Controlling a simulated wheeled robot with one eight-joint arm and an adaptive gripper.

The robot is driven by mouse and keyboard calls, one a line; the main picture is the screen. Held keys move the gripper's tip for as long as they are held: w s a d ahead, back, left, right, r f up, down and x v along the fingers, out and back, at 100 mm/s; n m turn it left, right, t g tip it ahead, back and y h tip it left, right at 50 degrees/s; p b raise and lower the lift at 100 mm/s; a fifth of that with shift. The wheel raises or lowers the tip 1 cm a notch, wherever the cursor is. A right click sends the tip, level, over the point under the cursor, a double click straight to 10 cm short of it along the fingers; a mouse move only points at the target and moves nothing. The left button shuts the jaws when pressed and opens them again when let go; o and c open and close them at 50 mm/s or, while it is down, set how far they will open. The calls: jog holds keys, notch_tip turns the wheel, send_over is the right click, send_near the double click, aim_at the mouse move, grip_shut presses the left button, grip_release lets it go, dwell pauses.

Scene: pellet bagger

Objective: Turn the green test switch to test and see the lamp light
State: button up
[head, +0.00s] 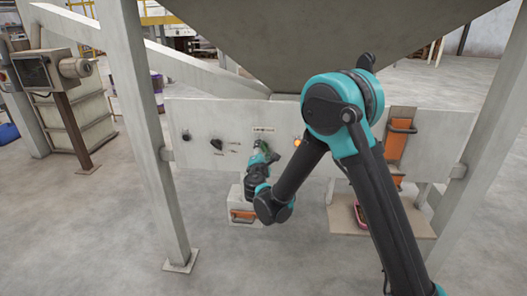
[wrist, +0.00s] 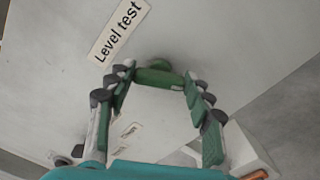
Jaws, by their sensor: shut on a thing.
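The green test switch (wrist: 158,77) is on the pale panel, below a label reading "Level test" (wrist: 119,31) in the wrist view. My gripper (wrist: 160,83) has its two fingers on either side of the switch handle and is shut on it. The handle lies roughly crosswise between the fingertips in that view. In the head view my gripper (head: 263,156) is at the panel (head: 228,116) and hides most of the switch. A small round lamp (head: 297,142) to the right of the switch looks bright orange.
A black knob (head: 186,136) and a black switch (head: 216,144) are on the panel to the left. An orange handle (head: 400,128) is at the right. A white box with an orange front (head: 242,214) is below my gripper. Frame legs (head: 150,120) flank the panel.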

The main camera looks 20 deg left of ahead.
jog(key=o, duration=1.1)
jog(key=shift+o, duration=0.2)
jog(key=shift+s, duration=0.15)
jog(key=v, duration=1.1)
jog(key=shift+s, duration=0.35)
